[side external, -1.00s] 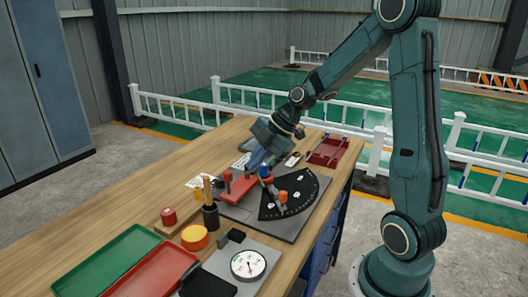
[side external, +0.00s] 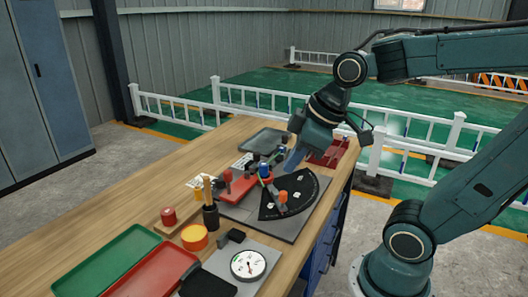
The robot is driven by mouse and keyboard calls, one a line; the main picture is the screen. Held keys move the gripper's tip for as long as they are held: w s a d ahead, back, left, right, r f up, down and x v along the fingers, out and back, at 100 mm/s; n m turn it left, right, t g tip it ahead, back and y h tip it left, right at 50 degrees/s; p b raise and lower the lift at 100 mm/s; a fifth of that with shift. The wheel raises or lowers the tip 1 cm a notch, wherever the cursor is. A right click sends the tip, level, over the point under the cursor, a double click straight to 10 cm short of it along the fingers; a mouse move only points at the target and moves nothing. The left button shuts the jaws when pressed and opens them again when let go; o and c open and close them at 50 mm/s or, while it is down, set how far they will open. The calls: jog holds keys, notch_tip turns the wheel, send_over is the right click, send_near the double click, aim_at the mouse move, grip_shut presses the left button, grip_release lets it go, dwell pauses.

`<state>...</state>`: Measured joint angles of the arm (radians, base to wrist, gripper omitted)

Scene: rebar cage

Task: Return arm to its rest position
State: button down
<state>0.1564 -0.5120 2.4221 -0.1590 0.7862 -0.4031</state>
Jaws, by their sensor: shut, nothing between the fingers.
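My gripper (side external: 292,163) is shut and empty, with its blue fingers pointing down and left. It hangs above the far part of the workbench (side external: 130,205), over or near the back edge of the black fan-shaped plate (side external: 300,187). I cannot tell whether the fingertips touch anything. A blue-topped post (side external: 265,171) stands just left of the fingertips in the picture. An orange peg (side external: 283,197) stands on the black plate. A red block (side external: 238,187) lies to the left of the plate.
A green tray (side external: 108,262), a red tray (side external: 150,275) and a dial gauge (side external: 248,264) are at the near end. An orange round part (side external: 194,237) and a black holder (side external: 210,217) stand mid-bench. White railings (side external: 180,106) lie beyond.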

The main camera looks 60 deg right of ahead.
jog(key=shift+s+a+r+m+h, duration=0.15)
jog(key=shift+s+r+m, duration=0.05)
jog(key=shift+s+m, duration=1.1)
jog(key=shift+s+a+r+m+h, duration=0.15)
jog(key=shift+s+m, duration=0.75)
jog(key=shift+s, duration=0.7)
